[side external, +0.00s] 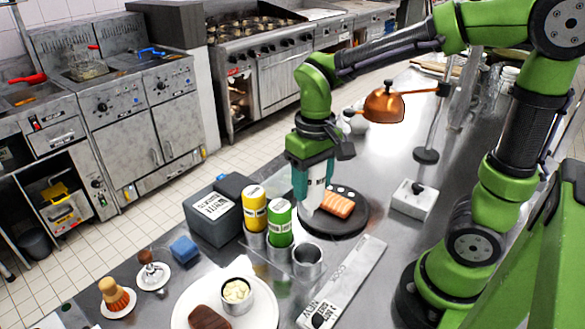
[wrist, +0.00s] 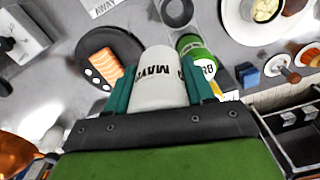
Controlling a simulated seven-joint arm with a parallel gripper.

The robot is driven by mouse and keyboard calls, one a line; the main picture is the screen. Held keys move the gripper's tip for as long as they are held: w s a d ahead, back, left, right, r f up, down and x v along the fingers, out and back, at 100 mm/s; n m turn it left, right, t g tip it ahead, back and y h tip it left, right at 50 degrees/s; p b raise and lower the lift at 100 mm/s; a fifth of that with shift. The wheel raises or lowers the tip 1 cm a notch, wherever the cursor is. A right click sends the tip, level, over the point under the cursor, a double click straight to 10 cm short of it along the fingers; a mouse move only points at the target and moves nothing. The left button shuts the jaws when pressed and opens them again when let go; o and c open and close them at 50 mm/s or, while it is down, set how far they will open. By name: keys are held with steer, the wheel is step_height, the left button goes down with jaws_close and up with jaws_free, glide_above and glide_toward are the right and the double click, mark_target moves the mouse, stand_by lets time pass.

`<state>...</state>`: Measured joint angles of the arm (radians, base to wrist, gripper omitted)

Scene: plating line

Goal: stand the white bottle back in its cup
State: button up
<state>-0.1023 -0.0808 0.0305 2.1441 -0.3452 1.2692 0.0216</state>
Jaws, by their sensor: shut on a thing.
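My gripper (side external: 314,180) is shut on the white bottle (side external: 315,192), which is held with its narrow end down. In the wrist view, the bottle (wrist: 158,82), lettered "MAYO", sits between the teal fingers of my gripper (wrist: 157,88). In the side view, it hangs over the left part of a dark round plate (side external: 335,228) with a piece of salmon (side external: 338,205). The empty metal cup (side external: 308,263) stands in front of the plate, right of the green bottle. The cup (wrist: 177,12) also shows at the top of the wrist view.
A yellow bottle (side external: 255,208) and a green bottle (side external: 280,222) stand in cups left of the empty one. A long labelled strip (side external: 345,280) lies right of the cup. A white plate (side external: 262,305) with a bowl is in front. A copper lamp (side external: 385,104) hangs behind my gripper.

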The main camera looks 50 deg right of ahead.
steer(key=shift+n, duration=0.6)
steer(key=a, duration=0.1)
steer(key=s+a, duration=0.1)
steer(key=a, duration=0.1)
steer(key=s+a, duration=0.1)
steer(key=shift+s+a, duration=0.15)
steer(key=shift+s, duration=0.1)
steer(key=shift+s+a, duration=0.1)
steer(key=shift+f, duration=2.15)
steer(key=shift+f, duration=0.2)
steer(key=shift+f, duration=1.05)
steer(key=shift+f, duration=0.15)
steer(key=shift+f, duration=0.85)
steer(key=shift+f, duration=0.1)
steer(key=shift+f, duration=0.7)
